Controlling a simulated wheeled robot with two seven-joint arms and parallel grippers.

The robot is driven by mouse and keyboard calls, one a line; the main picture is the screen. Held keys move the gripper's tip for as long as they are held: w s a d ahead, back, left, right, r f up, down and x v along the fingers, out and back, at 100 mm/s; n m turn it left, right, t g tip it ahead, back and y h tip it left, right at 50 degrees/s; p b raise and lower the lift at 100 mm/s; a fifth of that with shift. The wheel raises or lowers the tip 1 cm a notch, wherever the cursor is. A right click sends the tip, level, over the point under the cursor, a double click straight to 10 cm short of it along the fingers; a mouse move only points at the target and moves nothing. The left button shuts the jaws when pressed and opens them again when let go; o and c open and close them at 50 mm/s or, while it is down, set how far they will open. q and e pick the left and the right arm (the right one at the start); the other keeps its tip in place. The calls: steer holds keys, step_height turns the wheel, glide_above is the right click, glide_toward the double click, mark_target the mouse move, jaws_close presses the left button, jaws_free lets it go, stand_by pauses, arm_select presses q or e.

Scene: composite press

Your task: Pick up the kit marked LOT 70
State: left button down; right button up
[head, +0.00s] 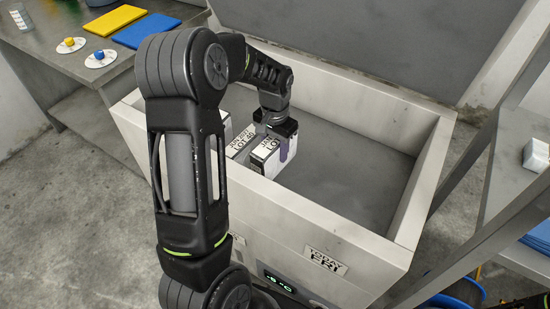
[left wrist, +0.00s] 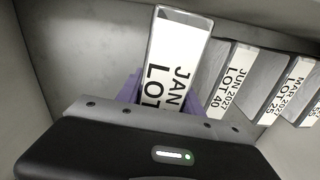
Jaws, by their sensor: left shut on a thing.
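My left gripper (head: 279,150) reaches down into the open chest and is shut on a white-labelled kit (head: 262,158), its purple fingers on either side. In the left wrist view the held kit (left wrist: 178,62) shows "JAN" and "LOT"; the lot number is hidden behind the gripper body. Beside it stands a kit marked JUN 2027 LOT 40 (left wrist: 232,80), which also shows in the head view (head: 239,142). Further right in the wrist view is a kit marked LOT 25 (left wrist: 285,88). I cannot tell whether the held kit is clear of the chest floor. My right gripper is not in view.
The chest has thick pale walls (head: 345,222) and a raised lid (head: 370,40); its right half is empty. A TODAY FRI sign (head: 326,262) is on its front. A table (head: 35,42) with yellow and blue mats stands at left, a shelf (head: 510,190) at right.

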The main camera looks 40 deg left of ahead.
arm_select(q)
steer(key=shift+r, duration=0.3)
stand_by(0.4)
